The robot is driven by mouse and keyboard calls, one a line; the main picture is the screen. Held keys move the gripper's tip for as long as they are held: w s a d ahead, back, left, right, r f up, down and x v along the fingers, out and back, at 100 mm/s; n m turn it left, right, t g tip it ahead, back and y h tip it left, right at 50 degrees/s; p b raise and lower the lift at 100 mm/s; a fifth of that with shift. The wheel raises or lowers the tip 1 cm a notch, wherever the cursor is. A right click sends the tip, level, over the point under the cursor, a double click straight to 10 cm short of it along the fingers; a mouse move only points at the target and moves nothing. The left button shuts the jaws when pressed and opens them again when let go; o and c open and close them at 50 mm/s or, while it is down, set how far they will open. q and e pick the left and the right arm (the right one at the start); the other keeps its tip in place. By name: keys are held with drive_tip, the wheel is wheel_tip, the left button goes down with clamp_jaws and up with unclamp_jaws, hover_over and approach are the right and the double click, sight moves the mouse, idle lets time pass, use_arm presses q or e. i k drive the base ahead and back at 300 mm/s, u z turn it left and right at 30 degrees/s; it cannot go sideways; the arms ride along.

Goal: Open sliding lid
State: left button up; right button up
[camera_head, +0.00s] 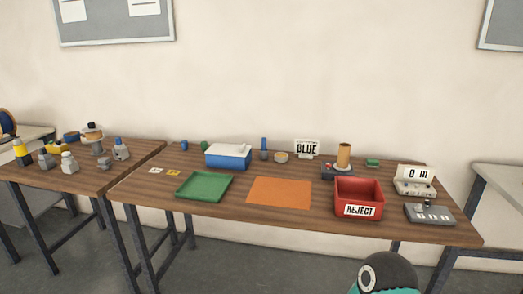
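A blue box (228,161) with a white lid (228,149) stands at the back left of the middle table. The white lid covers the top of the box, and a small raised part shows near its back right. From here I cannot tell whether the lid is slid a little. Neither my left nor my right gripper is in view. A dark rounded part with teal, likely a link of my own arm, shows at the bottom right, well in front of the table and apart from the box.
A green tray (204,198) lies in front of the box, with an orange mat (279,194) to its right. A red REJECT bin (358,188) and a grey device (429,214) stand at the right.

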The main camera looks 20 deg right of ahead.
sight(230, 149)
drive_tip(key=u, duration=0.2)
drive_tip(key=i, duration=0.85)
drive_tip(key=z, duration=0.1)
